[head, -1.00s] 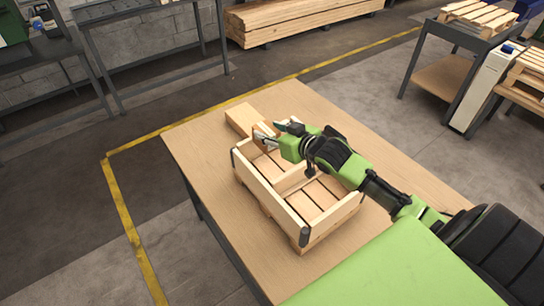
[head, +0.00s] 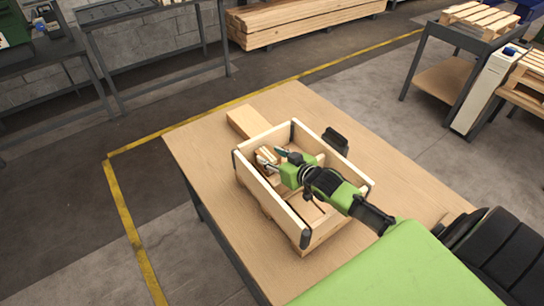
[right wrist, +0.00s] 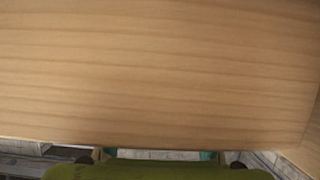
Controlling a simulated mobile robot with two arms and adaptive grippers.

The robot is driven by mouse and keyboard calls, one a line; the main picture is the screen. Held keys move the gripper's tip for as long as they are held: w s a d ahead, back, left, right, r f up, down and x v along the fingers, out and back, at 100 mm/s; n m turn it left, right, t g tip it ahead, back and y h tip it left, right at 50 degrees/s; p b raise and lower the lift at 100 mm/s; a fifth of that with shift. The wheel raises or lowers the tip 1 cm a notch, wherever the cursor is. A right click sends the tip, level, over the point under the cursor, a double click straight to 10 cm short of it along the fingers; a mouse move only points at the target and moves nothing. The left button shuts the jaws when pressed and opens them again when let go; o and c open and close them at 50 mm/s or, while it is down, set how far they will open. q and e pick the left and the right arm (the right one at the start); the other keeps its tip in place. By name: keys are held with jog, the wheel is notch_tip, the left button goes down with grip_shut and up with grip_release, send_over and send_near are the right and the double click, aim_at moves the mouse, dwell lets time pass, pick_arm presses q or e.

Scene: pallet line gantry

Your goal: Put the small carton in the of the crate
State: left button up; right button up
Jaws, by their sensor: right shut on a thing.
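The crate (head: 273,190) is a pale wooden open box with dark corner brackets, standing on the table. My right gripper (head: 270,158) reaches over its near right wall and is down inside its far left part. It is shut on a small pale thing (head: 264,155), seemingly the small carton, mostly hidden by the fingers. Whether this thing touches the crate floor cannot be told. In the right wrist view a wood-grain surface fills most of the picture, with the fingertips (right wrist: 162,155) at its lower edge. My left gripper is not in view.
A pale wooden block (head: 245,121) lies on the table (head: 205,160) just behind the crate. A small black object (head: 335,138) is beyond the crate's right wall. The table is clear to the far right. Racks and stacked planks (head: 300,20) stand farther off.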

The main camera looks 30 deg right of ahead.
jog(key=o, duration=1.4)
jog(key=shift+c, duration=0.2)
jog(key=v, duration=0.7)
jog(key=shift+s, duration=0.1)
jog(key=shift+s+r, duration=0.15)
jog(key=shift+r, duration=0.1)
